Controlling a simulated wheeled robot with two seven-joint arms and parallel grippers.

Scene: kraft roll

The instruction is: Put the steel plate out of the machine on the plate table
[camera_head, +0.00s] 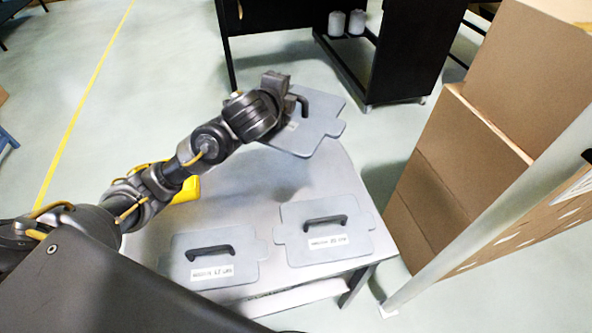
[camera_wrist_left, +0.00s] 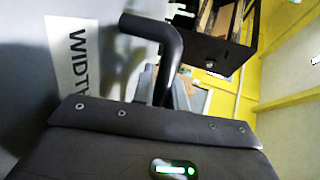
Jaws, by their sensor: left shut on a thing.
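My left gripper (camera_head: 287,98) is shut on the dark handle of a grey steel plate (camera_head: 318,124) and holds it above the far end of the plate table (camera_head: 262,186). The plate is tilted. Two other grey plates lie flat on the near half of the table, a left plate (camera_head: 240,266) and a right plate (camera_head: 348,243), each with a dark handle and a label. My right gripper is not in view.
Stacked cardboard boxes (camera_head: 455,160) stand right of the table, beside a pale post (camera_head: 490,220). A black machine frame (camera_head: 405,50) stands behind. A yellow object (camera_head: 187,190) shows beside my left arm. The table's far half looks bare.

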